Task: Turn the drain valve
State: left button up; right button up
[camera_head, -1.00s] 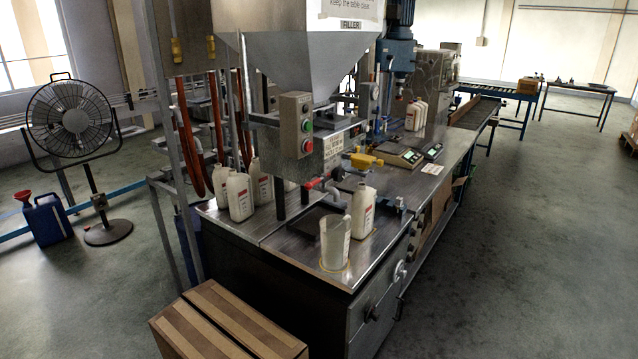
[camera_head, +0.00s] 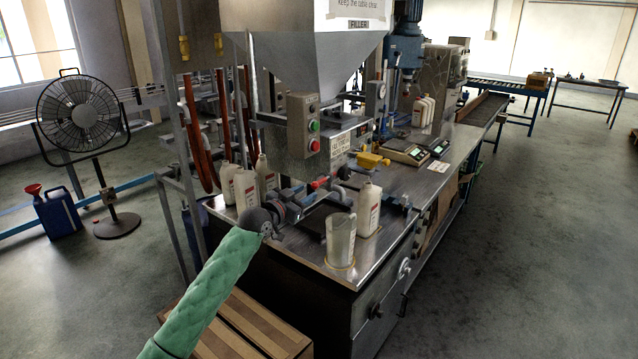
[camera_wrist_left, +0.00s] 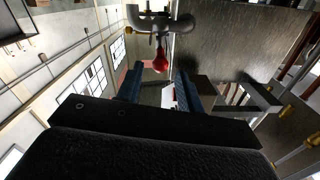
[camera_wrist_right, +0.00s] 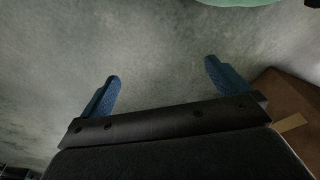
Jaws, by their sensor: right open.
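The drain valve has a red handle (camera_head: 319,184) on a grey pipe under the filler. In the left wrist view, the red handle (camera_wrist_left: 161,60) hangs below the grey pipe (camera_wrist_left: 165,24), just beyond the fingertips. My left gripper (camera_head: 307,197) reaches in close to the red handle. In the left wrist view its blue fingers (camera_wrist_left: 157,80) are apart, with nothing gripped between them. My right gripper (camera_wrist_right: 163,70) is open and empty above the floor. It does not show in the head view.
A clear measuring jug (camera_head: 341,240) and a white bottle (camera_head: 368,208) stand at the front of the steel table. More white bottles (camera_head: 246,188) stand behind my left gripper. A yellow handle (camera_head: 372,160) lies right of the red one. A cardboard box (camera_head: 258,335) sits in front.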

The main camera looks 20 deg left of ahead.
aim_at(312, 186)
pick_arm(q)
jog(key=shift+w+r, duration=0.2)
jog(key=shift+r, duration=0.15)
jog(key=shift+w+d, duration=0.15)
jog(key=shift+w, duration=0.1)
jog(key=p+x, duration=0.2)
jog(key=x, duration=0.3)
jog(key=shift+w+p, duration=0.1)
jog(key=shift+p, duration=0.25)
jog(key=shift+x, duration=0.85)
pick_arm(e)
jog(key=s+d+f, duration=0.3)
jog(key=f, duration=0.3)
jog(key=shift+f, duration=0.2)
pick_arm(q)
jog(key=shift+f, duration=0.15)
jog(key=shift+c, duration=0.3)
grip_shut()
pick_arm(e)
jog(key=shift+d, duration=0.1)
